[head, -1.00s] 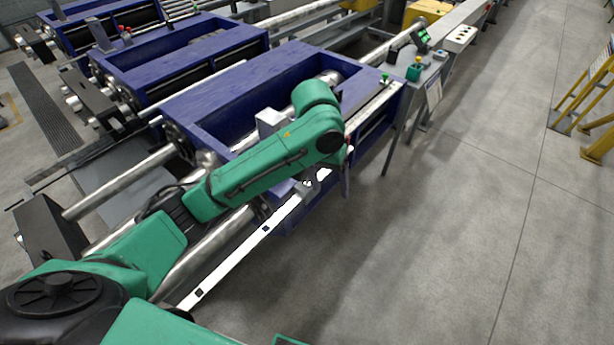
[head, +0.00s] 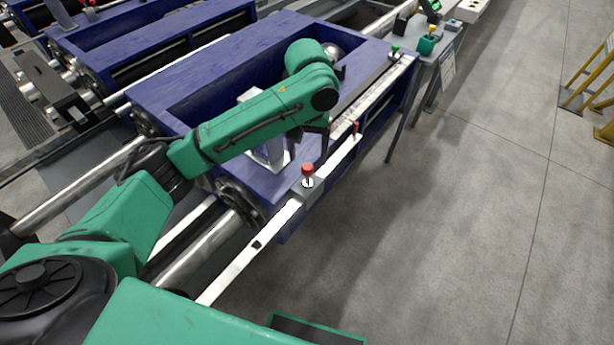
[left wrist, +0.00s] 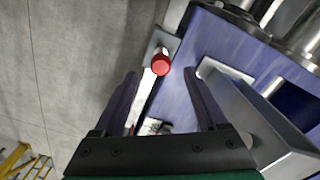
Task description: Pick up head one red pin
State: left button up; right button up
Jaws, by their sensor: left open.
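The red pin (head: 308,169) has a round red head on a light shank. It stands in a small grey block on the near corner of the blue machine frame, by a long white rail. In the left wrist view its red head (left wrist: 160,65) lies between and just beyond the fingertips. My left gripper (head: 309,144) is open and empty, beside the pin on its far side in the head view, and not touching it as far as I can see. Its two dark fingers also show in the left wrist view (left wrist: 160,77). My right gripper is not in view.
The blue machine frame (head: 185,90) fills the middle. A green-topped knob (head: 395,49) sits at its far end, beside a grey stand with a green box (head: 427,45). A yellow rail (head: 590,80) stands far right. Grey floor (head: 480,220) at right is clear.

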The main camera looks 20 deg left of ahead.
aim_at(307, 182)
pick_arm(q)
notch_tip(307, 182, down, 9)
jog(key=shift+w+a+f+p, duration=0.1)
jog(key=shift+w+f+p, duration=0.1)
jog(key=shift+p, duration=0.3)
grip_shut()
jog(key=shift+r, duration=0.15)
